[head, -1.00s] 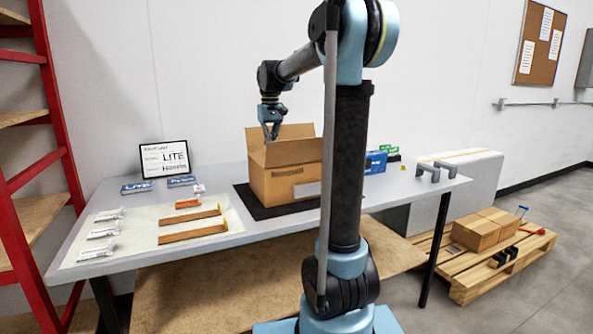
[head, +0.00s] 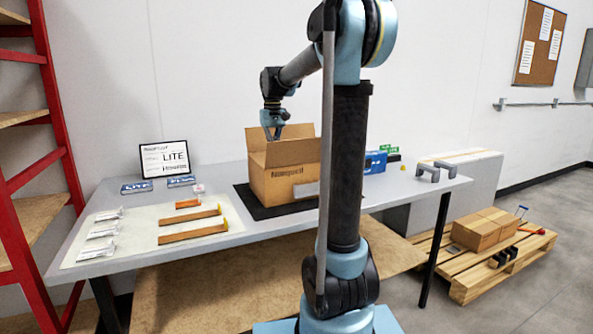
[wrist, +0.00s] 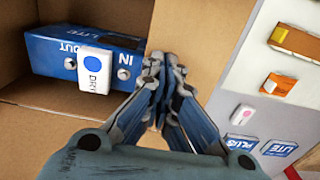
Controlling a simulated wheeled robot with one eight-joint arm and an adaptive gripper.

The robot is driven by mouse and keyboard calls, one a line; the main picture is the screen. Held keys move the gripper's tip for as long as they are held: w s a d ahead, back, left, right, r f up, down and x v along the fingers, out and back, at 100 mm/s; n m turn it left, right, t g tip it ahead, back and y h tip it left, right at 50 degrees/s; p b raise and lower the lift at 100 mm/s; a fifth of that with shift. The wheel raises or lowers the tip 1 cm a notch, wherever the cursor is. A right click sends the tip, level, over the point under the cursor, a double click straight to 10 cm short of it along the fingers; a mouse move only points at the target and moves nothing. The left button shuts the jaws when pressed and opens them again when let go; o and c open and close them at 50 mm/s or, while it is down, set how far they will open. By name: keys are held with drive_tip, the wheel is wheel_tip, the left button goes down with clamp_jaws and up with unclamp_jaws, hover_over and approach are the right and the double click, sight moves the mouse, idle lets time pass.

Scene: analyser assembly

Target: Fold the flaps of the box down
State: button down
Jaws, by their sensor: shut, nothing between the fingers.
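The brown cardboard box (head: 285,184) stands on the table with its top open. Its left flap (head: 256,148) and back flap (head: 298,131) stand up in the head view. My gripper (head: 273,138) is shut and empty, pointing down at the box's left side, close to the left flap. In the wrist view my gripper (wrist: 165,68) is over a cardboard panel (wrist: 190,28) beside the opening. Contact with it cannot be told. The right part of the box is hidden behind my arm.
The box sits on a black mat (head: 243,198). Left of it are a framed sign (head: 164,158), blue cards (head: 137,187) and a pale sheet (head: 100,255) with brown strips and small packets. Blue and green boxes (head: 375,162) and grey brackets (head: 429,172) stand to the right.

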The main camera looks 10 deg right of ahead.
drive_tip(key=shift+f, duration=0.25)
idle(0.3)
drive_tip(key=shift+r, duration=0.1)
drive_tip(key=shift+r, duration=3.65)
